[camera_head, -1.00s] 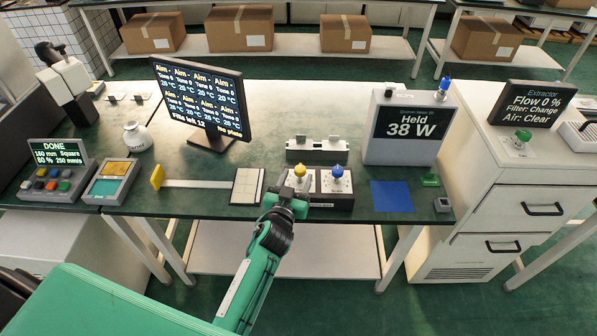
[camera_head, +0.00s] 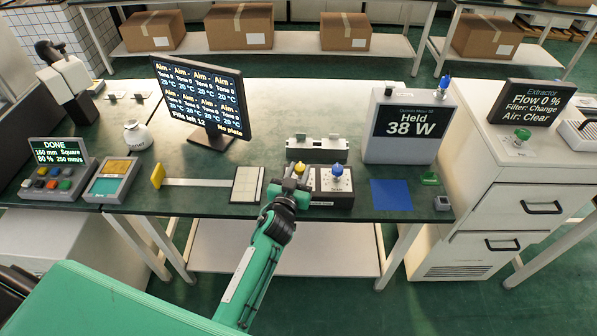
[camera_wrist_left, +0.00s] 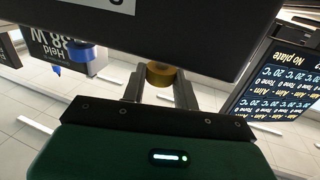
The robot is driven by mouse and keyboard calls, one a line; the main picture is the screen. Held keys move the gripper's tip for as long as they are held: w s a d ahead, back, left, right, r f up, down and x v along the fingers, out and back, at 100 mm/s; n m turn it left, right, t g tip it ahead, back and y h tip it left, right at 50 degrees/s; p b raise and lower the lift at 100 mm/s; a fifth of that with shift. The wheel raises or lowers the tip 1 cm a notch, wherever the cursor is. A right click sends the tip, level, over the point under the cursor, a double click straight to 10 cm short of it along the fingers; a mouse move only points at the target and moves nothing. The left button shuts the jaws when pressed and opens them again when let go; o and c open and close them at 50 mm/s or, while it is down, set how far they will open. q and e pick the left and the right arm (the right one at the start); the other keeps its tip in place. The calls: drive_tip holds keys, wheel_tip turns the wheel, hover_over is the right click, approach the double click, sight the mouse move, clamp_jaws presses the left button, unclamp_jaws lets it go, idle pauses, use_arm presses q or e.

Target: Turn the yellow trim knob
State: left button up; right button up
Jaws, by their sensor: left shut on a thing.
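The yellow trim knob (camera_head: 300,169) stands on the left half of a small dark box with light top plates (camera_head: 318,184), beside a blue knob (camera_head: 337,170). My left gripper (camera_head: 299,179) reaches it from the front and is shut on it; the wrist partly covers the knob's base and that part of the box. In the left wrist view the yellow knob (camera_wrist_left: 160,74) sits between the two fingers of my left gripper (camera_wrist_left: 160,88), and the blue knob (camera_wrist_left: 82,52) is off to the left. My right gripper is not in view.
A white fixture (camera_head: 317,149) stands just behind the knob box. A flat panel (camera_head: 247,185) lies to its left and a blue mat (camera_head: 391,196) to its right. A monitor (camera_head: 200,98) and a meter reading "Held 38 W" (camera_head: 408,130) stand farther back.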

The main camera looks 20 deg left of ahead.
use_arm(q)
drive_tip(key=shift+r+m+h+p, duration=0.15)
drive_tip(key=shift+m+h+p, duration=0.15)
drive_tip(key=shift+h+p, duration=0.25)
drive_tip(key=m+h+p, duration=0.2)
drive_tip(key=h+p, duration=0.1)
drive_tip(key=shift+a+p, duration=0.3)
drive_tip(key=shift+w+a+m+g+h+p, duration=0.1)
drive_tip(key=shift+m+g+h+p, duration=0.35)
drive_tip(key=shift+m+h, duration=0.4)
drive_tip(key=shift+m+g+h+p, duration=0.4)
drive_tip(key=shift+m+g+h, duration=0.2)
drive_tip(key=shift+h, duration=0.8)
drive_tip(key=shift+f+m+h, duration=0.2)
drive_tip(key=shift+m+h, duration=0.05)
drive_tip(key=shift+h, duration=0.05)
drive_tip(key=o, duration=1)
